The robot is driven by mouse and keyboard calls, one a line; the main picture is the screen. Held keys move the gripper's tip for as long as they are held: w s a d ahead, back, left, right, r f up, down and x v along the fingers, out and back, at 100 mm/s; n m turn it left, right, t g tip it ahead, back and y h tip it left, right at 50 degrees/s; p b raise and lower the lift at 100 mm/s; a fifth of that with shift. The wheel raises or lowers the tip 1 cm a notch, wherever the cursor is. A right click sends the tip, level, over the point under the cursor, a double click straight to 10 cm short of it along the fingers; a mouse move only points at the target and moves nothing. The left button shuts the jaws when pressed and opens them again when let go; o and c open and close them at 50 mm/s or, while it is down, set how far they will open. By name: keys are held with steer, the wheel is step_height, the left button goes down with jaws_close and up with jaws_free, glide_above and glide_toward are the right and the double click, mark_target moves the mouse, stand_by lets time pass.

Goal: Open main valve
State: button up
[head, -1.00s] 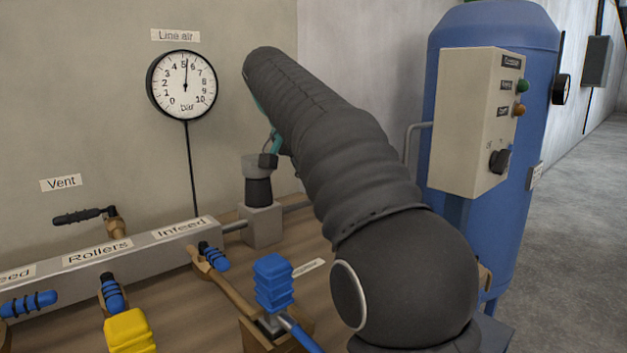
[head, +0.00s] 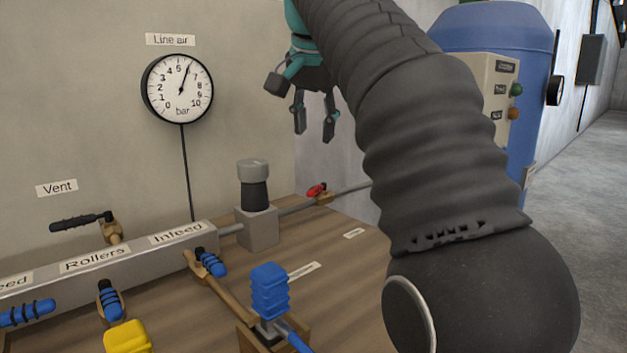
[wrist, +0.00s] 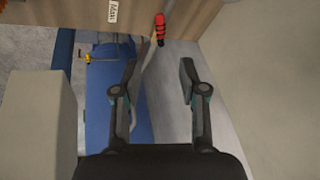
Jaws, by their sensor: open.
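A small red valve handle (head: 316,190) sits on a brass body on the grey pipe (head: 350,189), right of the grey regulator block. It also shows in the wrist view (wrist: 160,29), at the top near the wooden board's edge. A small label (head: 354,233) lies on the board in front of it, too small to read. My gripper (head: 314,137) is open and empty, fingers pointing down, above the red handle in the head view. In the wrist view the fingers (wrist: 160,65) are apart, with the red handle beyond their tips and touching neither.
A regulator with a grey cap (head: 254,169) stands left of the handle. Blue-handled valves (head: 211,264) and a dark vent lever (head: 80,222) line the manifold. A round gauge (head: 178,89) hangs on the wall. A blue tank (head: 534,60) and control box (head: 490,80) stand right.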

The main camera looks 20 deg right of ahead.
mark_target(314, 188)
steer(key=x, duration=1.3)
steer(key=shift+w+f, duration=0.15)
steer(key=shift+f, duration=0.2)
jaws_close()
